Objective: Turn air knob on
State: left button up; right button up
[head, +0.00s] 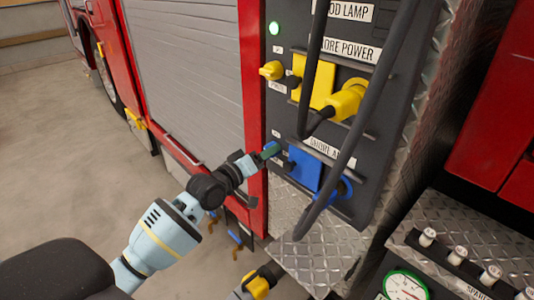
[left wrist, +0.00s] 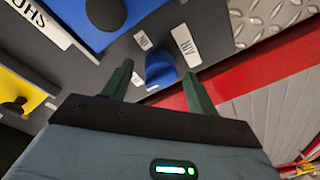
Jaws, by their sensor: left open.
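The blue air knob (left wrist: 160,70) shows in the left wrist view, with a white AIR label (left wrist: 185,45) beside it on the grey panel. My left gripper (left wrist: 157,74) is open, with its two green fingers on either side of the knob. I cannot tell whether either finger touches it. In the head view my left gripper (head: 269,150) is at the lower left of the dark control panel (head: 283,120), left of the blue block (head: 305,170). My right gripper is not in view.
A yellow knob (head: 271,70) and a yellow block with a coupling (head: 345,98) sit higher on the panel. A blue coupling (head: 345,188) is to the right. A lit green lamp (head: 274,28) is above.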

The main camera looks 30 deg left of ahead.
pick_arm(q)
jog(key=shift+w+d, duration=0.15)
jog(key=shift+w, duration=0.4)
jog(key=c, duration=1)
jog(key=shift+o, duration=0.2)
